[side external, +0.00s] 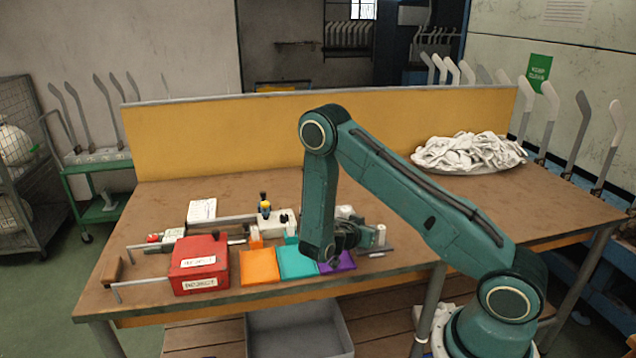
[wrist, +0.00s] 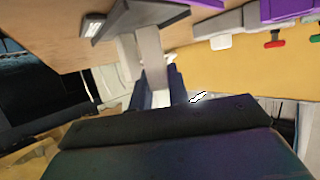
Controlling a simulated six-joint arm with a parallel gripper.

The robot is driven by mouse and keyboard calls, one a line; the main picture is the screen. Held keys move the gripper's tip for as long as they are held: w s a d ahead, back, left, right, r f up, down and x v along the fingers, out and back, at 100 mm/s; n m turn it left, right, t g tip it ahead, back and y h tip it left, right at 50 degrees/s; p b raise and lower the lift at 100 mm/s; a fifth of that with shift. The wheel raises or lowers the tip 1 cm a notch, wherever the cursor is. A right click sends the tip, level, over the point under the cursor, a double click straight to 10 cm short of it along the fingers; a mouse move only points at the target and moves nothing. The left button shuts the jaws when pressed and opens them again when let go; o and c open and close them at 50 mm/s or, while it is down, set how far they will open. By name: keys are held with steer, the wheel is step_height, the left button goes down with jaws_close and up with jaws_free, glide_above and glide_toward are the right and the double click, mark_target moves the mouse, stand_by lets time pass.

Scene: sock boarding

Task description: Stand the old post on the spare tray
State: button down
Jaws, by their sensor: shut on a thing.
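My gripper (wrist: 158,85) is shut on a pale grey post (wrist: 152,52) in the wrist view. The post runs up from between the fingers to a dark grey slab with a white label (wrist: 92,28). Orange (side external: 259,267), teal (side external: 296,262) and purple (side external: 337,264) flat trays lie in a row at the front. No label shows which is spare.
A red labelled box (side external: 199,264) stands left of the trays. Behind them are a white sheet (side external: 202,210) and small fixtures with coloured knobs (side external: 265,208). A pile of white socks (side external: 467,152) lies at the back right. A yellow panel (side external: 220,135) closes the bench's back.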

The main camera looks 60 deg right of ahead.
steer(key=shift+f, duration=0.3)
steer(key=c, duration=1.6)
jaws_free()
steer(key=shift+r, duration=0.2)
steer(key=shift+r, duration=0.5)
steer(key=v, duration=1.2)
steer(key=shift+f, duration=0.15)
